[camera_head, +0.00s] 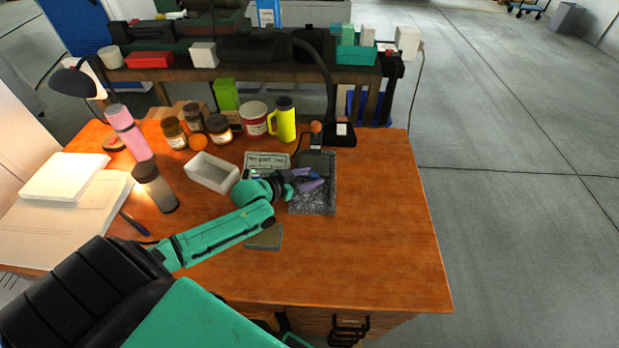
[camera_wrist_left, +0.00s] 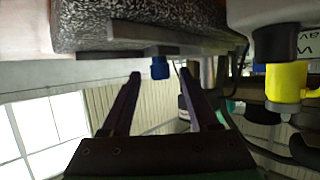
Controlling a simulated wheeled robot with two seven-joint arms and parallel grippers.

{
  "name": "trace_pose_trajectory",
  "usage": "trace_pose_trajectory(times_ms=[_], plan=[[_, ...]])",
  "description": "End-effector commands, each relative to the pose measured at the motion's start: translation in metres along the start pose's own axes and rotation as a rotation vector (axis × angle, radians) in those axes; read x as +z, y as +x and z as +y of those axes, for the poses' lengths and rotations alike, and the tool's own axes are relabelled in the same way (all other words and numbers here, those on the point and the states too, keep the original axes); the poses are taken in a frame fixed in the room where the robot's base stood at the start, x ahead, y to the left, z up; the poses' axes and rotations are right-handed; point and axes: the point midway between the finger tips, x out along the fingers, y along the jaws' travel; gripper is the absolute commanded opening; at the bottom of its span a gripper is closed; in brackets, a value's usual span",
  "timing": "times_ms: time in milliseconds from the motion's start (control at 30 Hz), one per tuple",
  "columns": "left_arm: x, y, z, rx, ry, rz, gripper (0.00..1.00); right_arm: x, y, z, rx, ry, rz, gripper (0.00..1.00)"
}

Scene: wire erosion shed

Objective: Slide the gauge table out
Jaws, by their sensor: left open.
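The granite gauge base (camera_head: 322,200), dark and speckled, lies flat on the wooden desk. A post with an orange knob (camera_head: 316,127) stands at its far end. My left gripper (camera_head: 318,179) is over the base with its purple fingers pointing right. In the left wrist view, which looks upside down, the fingers (camera_wrist_left: 160,78) are spread apart and empty. A small blue knob (camera_wrist_left: 160,68) shows between and just beyond the fingertips, under a flat grey part beside the granite base (camera_wrist_left: 130,25). I cannot tell whether the fingers touch it. My right gripper is not in view.
A white open box (camera_head: 213,172) and a printed card (camera_head: 267,160) are left of the base. A yellow mug (camera_head: 284,120) and several jars stand behind. A dark flat block (camera_head: 264,237) lies in front. The desk (camera_head: 385,220) is clear to the right.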

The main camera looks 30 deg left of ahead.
Motion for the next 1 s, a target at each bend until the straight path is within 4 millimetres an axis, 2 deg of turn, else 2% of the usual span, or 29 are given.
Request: trace_pose_trajectory(times_ms=[267, 400, 433, 1000], plan=[[0.0, 0.0033, -0.0001, 0.0, 0.0, -0.001, 0.61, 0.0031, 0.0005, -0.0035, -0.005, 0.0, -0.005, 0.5], [-0.0001, 0.0031, -0.0002, 0.0, 0.0, 0.0, 0.07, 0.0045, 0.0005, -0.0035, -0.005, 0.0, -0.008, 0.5], [-0.0001, 0.0031, -0.0002, 0.0, 0.0, 0.0, 0.0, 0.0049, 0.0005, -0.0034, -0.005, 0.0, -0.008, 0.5], [-0.0003, 0.0029, -0.0003, 0.0, 0.0, 0.0, 0.0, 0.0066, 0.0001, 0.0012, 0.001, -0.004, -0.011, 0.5]])
